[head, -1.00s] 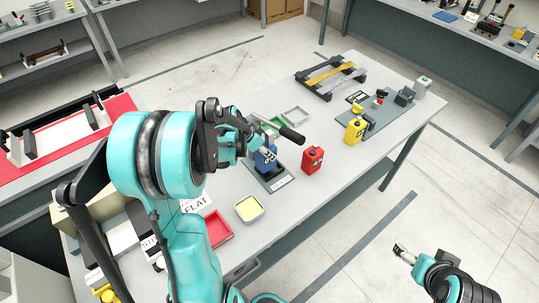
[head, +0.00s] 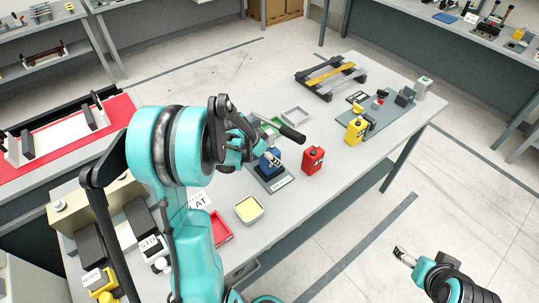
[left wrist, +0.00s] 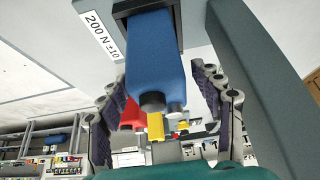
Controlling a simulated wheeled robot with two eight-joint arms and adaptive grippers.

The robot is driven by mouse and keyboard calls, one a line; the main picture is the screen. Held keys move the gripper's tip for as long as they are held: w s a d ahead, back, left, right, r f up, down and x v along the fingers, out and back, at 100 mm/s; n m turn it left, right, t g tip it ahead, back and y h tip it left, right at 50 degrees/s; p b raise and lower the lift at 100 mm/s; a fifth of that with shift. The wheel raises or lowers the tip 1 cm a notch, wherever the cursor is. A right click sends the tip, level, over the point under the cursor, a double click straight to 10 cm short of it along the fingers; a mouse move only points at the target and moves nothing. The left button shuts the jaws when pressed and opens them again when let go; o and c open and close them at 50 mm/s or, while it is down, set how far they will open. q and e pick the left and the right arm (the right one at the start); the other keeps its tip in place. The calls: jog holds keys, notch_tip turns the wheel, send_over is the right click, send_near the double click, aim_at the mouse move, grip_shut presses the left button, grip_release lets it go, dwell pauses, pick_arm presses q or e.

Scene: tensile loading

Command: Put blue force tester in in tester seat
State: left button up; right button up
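The blue force tester (head: 271,160) stands at the dark seat (head: 280,184) on the table. In the left wrist view the tester (left wrist: 157,65) shows with its dark cap towards the camera. Its far end meets a dark slot in the grey seat (left wrist: 150,8), beside a "200 N ±10" label. How deep it sits is hidden. My left gripper (left wrist: 160,105) is open, with one finger on each side of the tester and a small gap at the right finger. My right gripper (head: 402,254) is empty, away from the table, its fingers too small to judge.
A red canister (head: 313,159) stands just right of the seat, and a yellow canister (head: 355,130) farther right. A yellow-lined tray (head: 248,209) and a red tray (head: 221,229) lie nearer.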

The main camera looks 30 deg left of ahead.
pick_arm(q)
jog(key=shift+s+r, duration=0.15)
jog(key=shift+r, duration=0.35)
jog(key=p+v, duration=0.3)
jog(key=v, duration=0.8)
jog(key=s+d+r+n+y, duration=0.1)
jog(key=s+d+r+n, duration=0.1)
jog(key=s+d, duration=0.4)
jog(key=s+d+r+n+t+y, duration=0.1)
jog(key=s+d+r+n, duration=0.1)
jog(key=s+d, duration=0.5)
jog(key=d+r, duration=0.1)
jog(key=d, duration=0.3)
jog(key=shift+s+d+n+t, duration=0.25)
jog(key=shift+s+n+t, duration=0.05)
jog(key=shift+f, duration=0.15)
notch_tip(320, 180, down, 12)
jog(key=b, duration=1.1)
jog(key=shift+r+b, duration=0.25)
jog(key=shift+b, duration=0.15)
